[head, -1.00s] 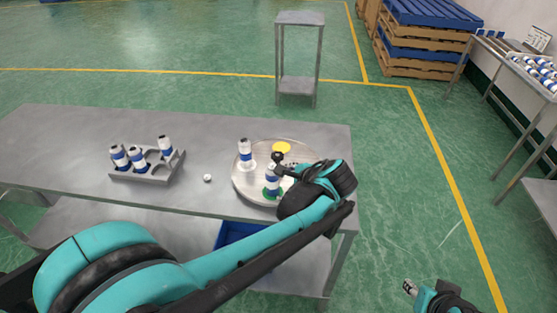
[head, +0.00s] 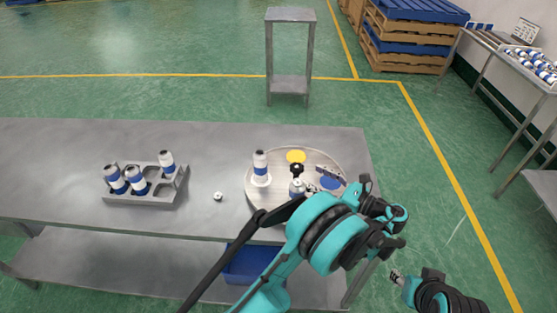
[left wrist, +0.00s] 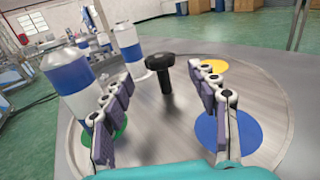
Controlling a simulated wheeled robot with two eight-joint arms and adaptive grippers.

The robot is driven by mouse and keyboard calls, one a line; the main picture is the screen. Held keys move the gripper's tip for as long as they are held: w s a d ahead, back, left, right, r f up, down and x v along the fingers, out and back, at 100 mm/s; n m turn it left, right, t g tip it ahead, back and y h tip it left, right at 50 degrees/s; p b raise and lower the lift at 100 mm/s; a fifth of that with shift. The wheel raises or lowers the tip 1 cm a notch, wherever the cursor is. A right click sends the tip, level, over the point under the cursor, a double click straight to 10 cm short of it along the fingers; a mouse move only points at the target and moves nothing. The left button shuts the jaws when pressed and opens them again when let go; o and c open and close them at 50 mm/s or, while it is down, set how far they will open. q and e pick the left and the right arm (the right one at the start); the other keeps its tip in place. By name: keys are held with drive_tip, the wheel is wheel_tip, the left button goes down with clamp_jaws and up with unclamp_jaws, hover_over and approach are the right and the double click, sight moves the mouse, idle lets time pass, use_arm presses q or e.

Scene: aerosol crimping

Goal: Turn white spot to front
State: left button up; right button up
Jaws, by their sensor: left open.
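The round turntable (head: 320,158) stands on the table with a dark upright knob (head: 296,169) at its middle. A blue-and-white can (head: 260,166) stands at its left, with white showing at its foot. A second can (head: 297,188) stands at the front, partly hidden by my arm; in the left wrist view it (left wrist: 68,72) is on a green spot (left wrist: 115,128). A yellow spot (head: 296,156) lies at the back and a blue spot (head: 331,183) at the right, both bare. My left gripper (head: 312,180) is open over the turntable, the knob ahead between its fingers, not gripped. My right gripper (head: 398,276) is off the table.
A grey rack (head: 150,196) with several cans stands at the left of the table. A small white part (head: 218,196) lies between rack and turntable. A blue bin (head: 245,265) is on the lower shelf. A small stand (head: 290,85) is behind.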

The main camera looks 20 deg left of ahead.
sight(297, 167)
use_arm(q)
drive_tip(key=shift+w+a, duration=0.15)
drive_tip(key=shift+a, duration=0.25)
drive_tip(key=b+x, duration=0.2)
drive_tip(key=x, duration=0.4)
drive_tip(key=shift+a, duration=0.3)
drive_tip(key=shift+r, duration=0.1)
clamp_jaws()
